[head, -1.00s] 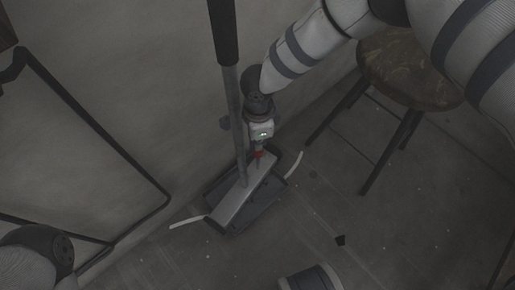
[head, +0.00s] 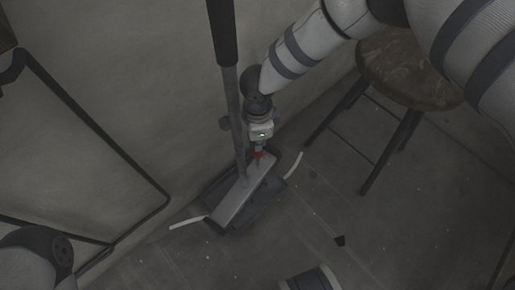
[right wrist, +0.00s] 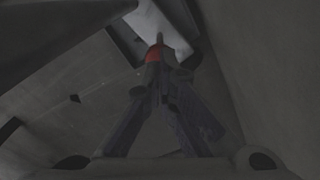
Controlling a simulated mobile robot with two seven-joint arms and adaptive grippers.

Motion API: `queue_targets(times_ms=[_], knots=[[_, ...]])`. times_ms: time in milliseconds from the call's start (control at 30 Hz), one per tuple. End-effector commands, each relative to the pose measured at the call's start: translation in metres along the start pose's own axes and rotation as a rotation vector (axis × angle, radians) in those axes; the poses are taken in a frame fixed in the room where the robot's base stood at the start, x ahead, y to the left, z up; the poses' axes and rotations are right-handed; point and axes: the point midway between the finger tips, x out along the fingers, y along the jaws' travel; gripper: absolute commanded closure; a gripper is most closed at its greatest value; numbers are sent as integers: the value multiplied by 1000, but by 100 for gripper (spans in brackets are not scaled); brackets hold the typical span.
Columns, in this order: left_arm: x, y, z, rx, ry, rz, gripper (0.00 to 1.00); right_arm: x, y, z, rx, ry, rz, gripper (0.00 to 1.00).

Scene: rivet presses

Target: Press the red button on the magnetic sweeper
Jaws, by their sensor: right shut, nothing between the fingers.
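The magnetic sweeper stands on the floor by the wall, with a grey bar-shaped base (head: 232,207) and a long upright handle (head: 222,35) with a dark grip. Its red button (head: 261,155) shows at the far end of the base, partly covered by my right gripper (head: 258,151). My right gripper is shut and empty, pointing down at the button. In the right wrist view the fingertips (right wrist: 160,60) meet at the red button (right wrist: 153,52), touching it or very close; I cannot tell which. My left gripper is out of view.
A round wooden stool (head: 405,70) with dark legs stands to the right. A dark-framed panel (head: 75,150) leans on the left. A pale curved strip (head: 293,165) lies beside the sweeper. The floor at the lower right is mostly clear.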

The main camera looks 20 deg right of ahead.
Motion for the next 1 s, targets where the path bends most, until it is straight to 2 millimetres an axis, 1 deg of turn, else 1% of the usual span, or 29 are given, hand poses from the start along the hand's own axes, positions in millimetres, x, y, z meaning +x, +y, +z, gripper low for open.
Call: queue_targets(times_ms=[167,1000], knots=[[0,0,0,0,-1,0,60,1,0,0,0,0,0,100],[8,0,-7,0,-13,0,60,22,0,0,0,0,1,100]])
